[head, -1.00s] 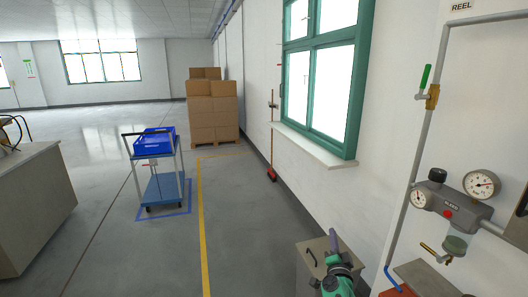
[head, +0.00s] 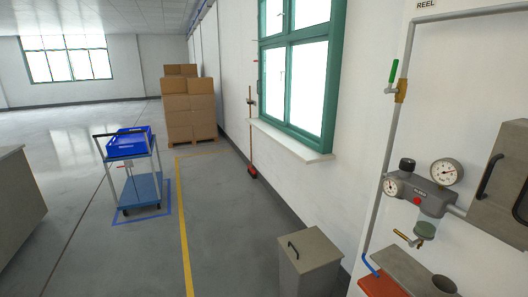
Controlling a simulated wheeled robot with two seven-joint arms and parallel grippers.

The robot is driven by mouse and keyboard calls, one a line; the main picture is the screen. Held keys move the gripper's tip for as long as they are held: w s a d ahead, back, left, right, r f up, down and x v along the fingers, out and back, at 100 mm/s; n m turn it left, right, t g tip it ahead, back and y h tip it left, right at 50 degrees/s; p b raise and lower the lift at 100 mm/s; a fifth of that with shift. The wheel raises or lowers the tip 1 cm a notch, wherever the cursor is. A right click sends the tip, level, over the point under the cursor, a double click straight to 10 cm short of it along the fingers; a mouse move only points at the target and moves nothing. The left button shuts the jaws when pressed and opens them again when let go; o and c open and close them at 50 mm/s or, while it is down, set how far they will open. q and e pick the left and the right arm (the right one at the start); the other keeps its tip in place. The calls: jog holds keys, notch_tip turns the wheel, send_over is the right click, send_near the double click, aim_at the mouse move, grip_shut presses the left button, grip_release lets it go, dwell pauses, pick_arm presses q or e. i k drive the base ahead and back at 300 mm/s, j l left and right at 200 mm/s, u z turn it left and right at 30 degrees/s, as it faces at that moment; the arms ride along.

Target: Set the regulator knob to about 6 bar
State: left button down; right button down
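The regulator (head: 430,197) is a grey body on the wall pipe at the right of the head view. Its black knob (head: 407,165) stands on top at the left end. A round white gauge (head: 446,172) sits above the body, and a smaller gauge (head: 392,187) sits at its left end. The gauge readings are too small to tell. A red button shows on the body's front, and a greenish bowl (head: 425,230) hangs below. Neither of my grippers is in view.
A green-handled valve (head: 398,82) is on the pipe above. A grey cabinet (head: 503,190) is right of the regulator. A grey bin (head: 310,262) stands on the floor below the window. A cart (head: 142,190) with a blue crate (head: 130,142) stands left; the floor between is clear.

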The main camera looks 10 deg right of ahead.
aim_at(407, 164)
jog(key=z, duration=1.35)
